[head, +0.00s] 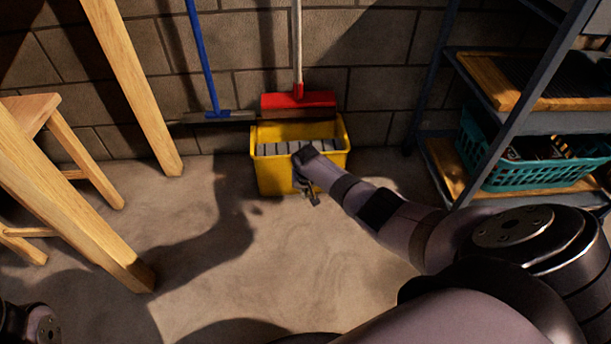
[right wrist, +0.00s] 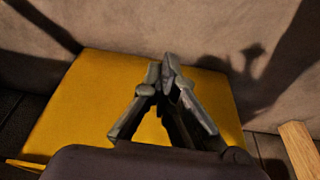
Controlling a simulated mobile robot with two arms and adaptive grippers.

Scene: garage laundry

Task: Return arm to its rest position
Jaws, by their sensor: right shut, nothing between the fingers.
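My right arm reaches in from the lower right of the head view. My right gripper (head: 312,199) hangs in front of the yellow bucket (head: 275,176), pointing down. In the right wrist view the gripper (right wrist: 168,62) is shut and empty, with the bucket's yellow wall (right wrist: 95,100) behind it. I cannot tell whether the gripper touches the bucket. My left gripper is not in view; only a dark piece of my left arm shows at the lower left corner of the head view.
A red-headed broom (head: 298,101) and a blue-handled tool (head: 205,60) lean on the block wall. Wooden legs and a stool (head: 28,112) stand at left. A metal shelf with a teal basket (head: 530,174) stands at right. The concrete floor (head: 290,260) before the bucket is clear.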

